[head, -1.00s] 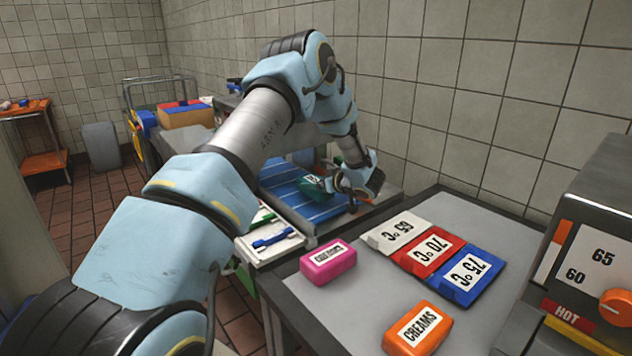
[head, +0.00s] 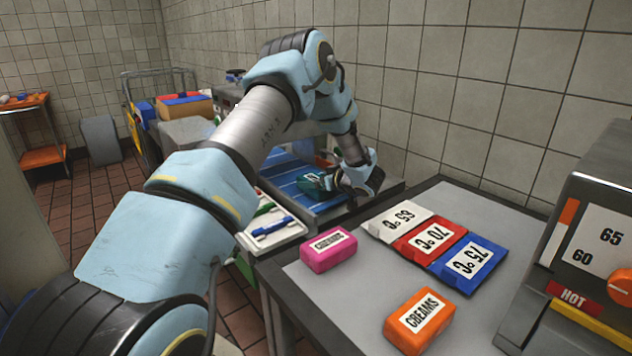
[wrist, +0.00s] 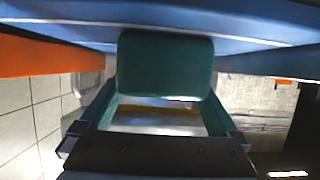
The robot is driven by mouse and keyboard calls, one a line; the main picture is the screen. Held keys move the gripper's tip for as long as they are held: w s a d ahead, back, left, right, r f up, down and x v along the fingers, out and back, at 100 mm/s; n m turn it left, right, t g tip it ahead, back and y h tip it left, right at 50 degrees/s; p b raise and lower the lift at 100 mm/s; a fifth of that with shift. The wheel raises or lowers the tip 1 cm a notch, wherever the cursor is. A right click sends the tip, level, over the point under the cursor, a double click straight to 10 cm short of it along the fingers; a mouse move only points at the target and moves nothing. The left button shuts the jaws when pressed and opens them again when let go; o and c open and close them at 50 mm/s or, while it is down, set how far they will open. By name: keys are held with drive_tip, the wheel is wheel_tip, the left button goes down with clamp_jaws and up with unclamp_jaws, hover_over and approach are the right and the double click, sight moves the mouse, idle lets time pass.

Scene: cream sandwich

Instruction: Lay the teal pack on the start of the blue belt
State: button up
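The teal pack (head: 313,181) is at the near right part of the blue belt (head: 284,173), beside my gripper (head: 330,182). In the wrist view the teal pack (wrist: 165,65) spans the gap between the fingers of my gripper (wrist: 165,100), which is shut on it. The blue belt (wrist: 255,25) fills the top of the wrist view, right behind the pack. Whether the pack touches the belt cannot be told. My wrist and arm hide part of the belt in the head view.
A heater (head: 585,260) stands far right. A white tray (head: 270,232) with a blue-handled tool sits left of the table.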

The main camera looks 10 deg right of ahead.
drive_tip(key=b+v, duration=0.3)
drive_tip(key=v, duration=0.7)
drive_tip(key=shift+s+d+r, duration=0.15)
drive_tip(key=shift+s, duration=0.15)
drive_tip(key=shift+r, duration=0.15)
